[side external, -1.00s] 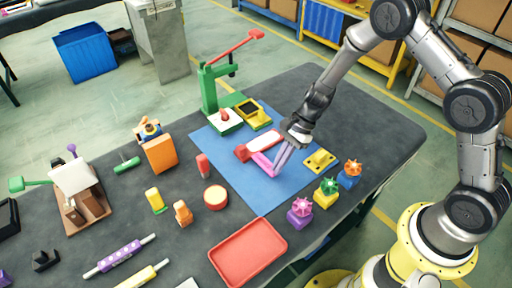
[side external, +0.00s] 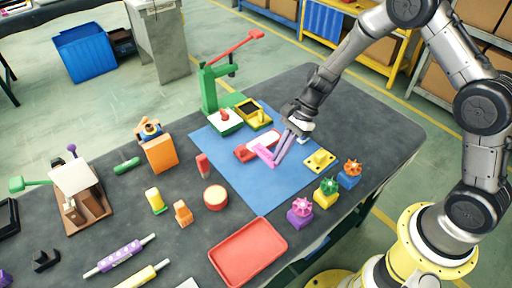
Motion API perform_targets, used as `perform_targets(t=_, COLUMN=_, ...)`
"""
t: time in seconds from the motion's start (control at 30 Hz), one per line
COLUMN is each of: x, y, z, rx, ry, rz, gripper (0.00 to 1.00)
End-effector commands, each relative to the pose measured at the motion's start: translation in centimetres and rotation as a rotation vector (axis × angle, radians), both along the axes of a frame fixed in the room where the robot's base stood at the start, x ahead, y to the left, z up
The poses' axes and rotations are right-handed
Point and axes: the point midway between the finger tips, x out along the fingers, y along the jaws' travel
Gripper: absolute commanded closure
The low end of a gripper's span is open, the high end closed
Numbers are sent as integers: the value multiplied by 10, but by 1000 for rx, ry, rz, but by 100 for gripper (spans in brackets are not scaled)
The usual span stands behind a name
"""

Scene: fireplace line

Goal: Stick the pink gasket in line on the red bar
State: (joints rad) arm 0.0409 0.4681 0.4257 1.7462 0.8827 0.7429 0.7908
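The pink gasket (side external: 264,155) is a short, slim strip over the blue mat (side external: 236,177). My gripper (side external: 277,161) points down, its fingertips at the strip's right end and apparently closed on it. The red bar (side external: 242,154) lies on the mat just left of and behind the strip, with a white-topped part on it. The gasket and my fingers cover part of the bar from this side. I cannot tell whether the gasket touches the bar or hangs above it.
A green press with a red lever (side external: 209,92) stands at the mat's back edge. A yellow block (side external: 319,160) sits right of my gripper. Several knobbed blocks (side external: 301,211) stand at the front right. A red tray (side external: 247,250) lies in front; a round red-rimmed piece (side external: 215,197) is at left.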

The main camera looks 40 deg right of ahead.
Motion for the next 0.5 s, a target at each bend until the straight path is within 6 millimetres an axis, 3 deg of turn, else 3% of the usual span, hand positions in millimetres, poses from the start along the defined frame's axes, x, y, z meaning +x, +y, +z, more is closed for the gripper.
perform_targets(t=0.5, x=0, y=0, z=9, rx=0, ry=-1, rz=-9, gripper=100)
